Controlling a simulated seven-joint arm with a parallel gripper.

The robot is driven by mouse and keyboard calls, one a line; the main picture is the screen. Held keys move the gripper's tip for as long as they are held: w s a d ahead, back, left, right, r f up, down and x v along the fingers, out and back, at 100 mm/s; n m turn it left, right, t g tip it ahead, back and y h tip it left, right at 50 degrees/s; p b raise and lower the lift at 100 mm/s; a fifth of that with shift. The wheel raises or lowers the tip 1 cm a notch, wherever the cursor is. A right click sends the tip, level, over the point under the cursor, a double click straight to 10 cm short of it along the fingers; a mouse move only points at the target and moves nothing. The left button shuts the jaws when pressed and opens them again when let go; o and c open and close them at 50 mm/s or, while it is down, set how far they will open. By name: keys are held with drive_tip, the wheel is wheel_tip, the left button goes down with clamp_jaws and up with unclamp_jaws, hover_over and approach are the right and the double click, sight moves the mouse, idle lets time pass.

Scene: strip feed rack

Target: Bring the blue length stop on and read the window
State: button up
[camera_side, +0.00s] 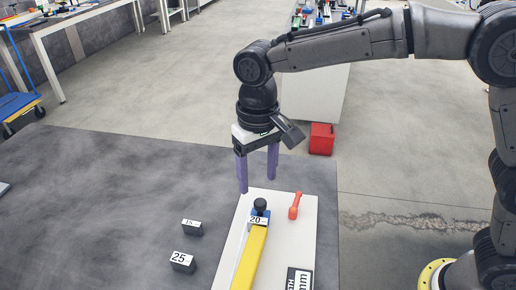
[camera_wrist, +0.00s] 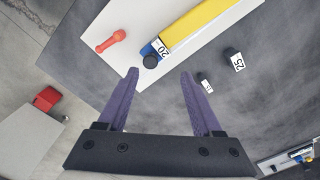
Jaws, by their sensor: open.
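The blue length stop (camera_side: 259,217), with a black knob on top and a white "20" label, sits on the white base board (camera_side: 311,230) at the far end of a yellow strip (camera_side: 249,262). The stop (camera_wrist: 151,50) also shows in the wrist view, touching or very near the strip's end. My gripper (camera_side: 258,184) has purple fingers spread apart with nothing between them. It hangs above and slightly beyond the stop; in the wrist view the knob lies just ahead of the fingertips (camera_wrist: 159,73). A black-framed window (camera_side: 299,280) reading "mm" is cut off at the bottom edge, its number unreadable.
A red handle (camera_side: 295,206) lies on the board right of the stop. Two loose dark blocks, labelled "25" (camera_side: 183,262) and apparently "15" (camera_side: 192,227), stand on the dark table left of the board. The table further left is mostly clear.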

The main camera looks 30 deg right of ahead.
drive_tip(key=shift+r, duration=3)
wheel_tip(320, 180, up, 14)
drive_tip(key=shift+f, duration=0.1)
